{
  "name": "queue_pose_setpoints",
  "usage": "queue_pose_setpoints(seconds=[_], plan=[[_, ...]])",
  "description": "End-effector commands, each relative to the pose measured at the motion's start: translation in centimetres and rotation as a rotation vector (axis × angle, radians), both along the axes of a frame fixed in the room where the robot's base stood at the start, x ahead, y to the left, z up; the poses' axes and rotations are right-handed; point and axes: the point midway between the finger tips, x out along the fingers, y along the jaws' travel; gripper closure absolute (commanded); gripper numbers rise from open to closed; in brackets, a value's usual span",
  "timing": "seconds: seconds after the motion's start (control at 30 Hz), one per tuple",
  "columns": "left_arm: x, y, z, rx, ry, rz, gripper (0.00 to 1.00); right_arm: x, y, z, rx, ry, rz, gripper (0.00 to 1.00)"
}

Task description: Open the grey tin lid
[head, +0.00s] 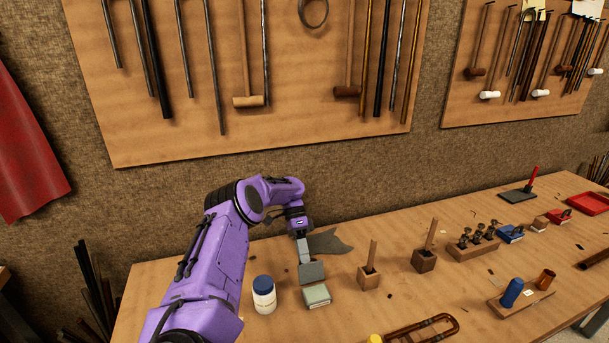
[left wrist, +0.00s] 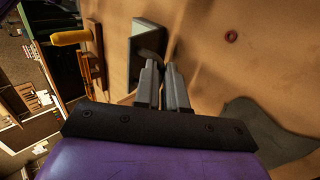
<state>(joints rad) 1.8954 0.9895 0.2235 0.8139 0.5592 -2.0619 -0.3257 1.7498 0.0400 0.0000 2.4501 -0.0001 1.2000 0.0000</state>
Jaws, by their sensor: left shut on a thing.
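The grey tin (head: 318,296) sits on the workbench in the head view, with a pale greenish face turned up. Its grey lid (head: 312,272) stands raised along the tin's back side, steeply tilted. My left gripper (head: 304,256) reaches down from behind, at the lid's upper edge. It is shut on the lid. In the left wrist view, the two fingers of my left gripper (left wrist: 164,66) are close together, with a small dark piece at their tips beside the pale panel (left wrist: 147,38). The exact grip is partly hidden there. My right gripper is out of view.
A white jar with a blue cap (head: 264,295) stands left of the tin. A wooden block with a stick (head: 369,275) stands to the right. A flat grey sheet (head: 328,243) lies behind. A bent brown tube (head: 425,329) lies at the front. The pegboard (head: 270,115) hangs behind the bench.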

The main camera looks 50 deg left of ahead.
Motion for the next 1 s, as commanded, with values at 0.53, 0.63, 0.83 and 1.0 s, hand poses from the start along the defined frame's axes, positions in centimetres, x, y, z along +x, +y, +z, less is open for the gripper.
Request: queue_pose_setpoints(seconds=[0.53,0.63,0.83,1.0], plan=[[-0.68,0.62,-0.78,0.01,0.015,0.01,0.64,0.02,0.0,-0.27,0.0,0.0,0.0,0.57],[-0.49,0.5,-0.6,0.011,0.012,0.01,0.64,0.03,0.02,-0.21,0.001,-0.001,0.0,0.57],[-0.34,0.44,-0.42,0.011,0.008,0.009,0.64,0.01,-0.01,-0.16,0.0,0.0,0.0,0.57],[-0.31,0.4,-0.36,0.009,0.006,0.009,0.64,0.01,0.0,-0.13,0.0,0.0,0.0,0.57]])
